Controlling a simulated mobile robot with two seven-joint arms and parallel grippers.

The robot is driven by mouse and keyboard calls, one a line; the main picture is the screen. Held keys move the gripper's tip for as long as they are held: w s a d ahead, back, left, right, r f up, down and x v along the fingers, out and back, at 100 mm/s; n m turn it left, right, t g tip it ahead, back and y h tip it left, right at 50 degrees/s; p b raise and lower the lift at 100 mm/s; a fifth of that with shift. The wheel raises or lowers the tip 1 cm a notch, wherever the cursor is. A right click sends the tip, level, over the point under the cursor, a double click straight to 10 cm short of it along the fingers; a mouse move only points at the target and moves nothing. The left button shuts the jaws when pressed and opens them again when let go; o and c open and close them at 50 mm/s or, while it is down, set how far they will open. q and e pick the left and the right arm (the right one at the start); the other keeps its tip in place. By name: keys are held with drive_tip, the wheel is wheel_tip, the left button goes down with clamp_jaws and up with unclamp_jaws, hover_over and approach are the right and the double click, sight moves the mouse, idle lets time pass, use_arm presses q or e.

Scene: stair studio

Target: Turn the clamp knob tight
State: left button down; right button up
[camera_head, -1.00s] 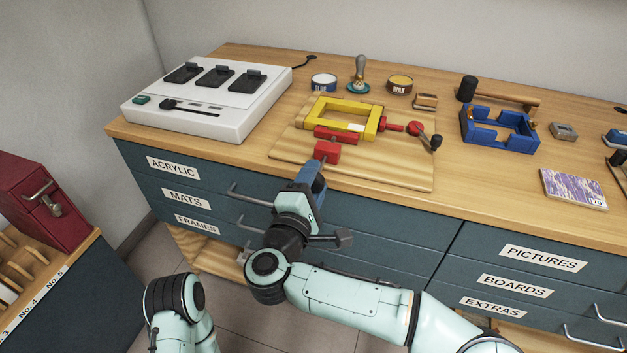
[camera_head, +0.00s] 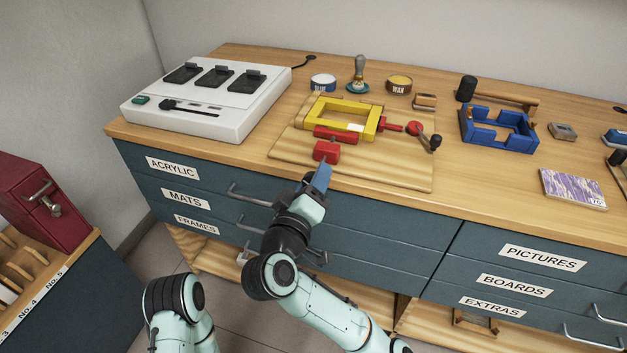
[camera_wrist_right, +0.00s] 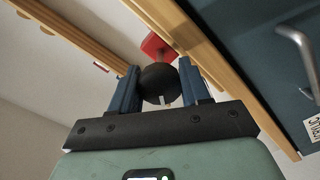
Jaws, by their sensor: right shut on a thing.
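The red clamp (camera_head: 326,151) sits at the front edge of a wooden board, just in front of a yellow frame (camera_head: 345,108). My right gripper (camera_head: 321,172) reaches up to the front of the clamp from below. In the right wrist view, its two blue fingers are shut on a round black knob (camera_wrist_right: 159,83), one on each side. A red part of the clamp (camera_wrist_right: 154,45) shows just beyond the knob. In the head view the gripper hides the knob. My left arm shows at the bottom, but its gripper is out of view.
A red crank (camera_head: 415,128) with a black handle is right of the frame. A white device (camera_head: 205,100) stands left, a blue corner clamp (camera_head: 498,130) right. Tins and a stamp stand behind. Drawer handles (camera_head: 250,196) stick out near my right arm.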

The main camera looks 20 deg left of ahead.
drive_tip(key=shift+a+f+m, duration=0.15)
drive_tip(key=shift+m, duration=1.75)
drive_tip(key=shift+r, duration=0.2)
drive_tip(key=o, duration=1.1)
drive_tip(key=shift+c, duration=0.2)
drive_tip(key=shift+s, duration=0.15)
use_arm(q)
drive_tip(key=shift+t, duration=0.8)
drive_tip(key=w, duration=0.1)
drive_tip(key=w+r+p, duration=0.1)
drive_tip(key=w, duration=0.1)
drive_tip(key=w+r+p, duration=0.1)
drive_tip(key=shift+w+d+r, duration=0.1)
drive_tip(key=shift+w+d, duration=0.15)
drive_tip(key=shift+d, duration=0.05)
use_arm(e)
drive_tip(key=s, duration=1.3)
drive_tip(key=shift+s+a, duration=0.15)
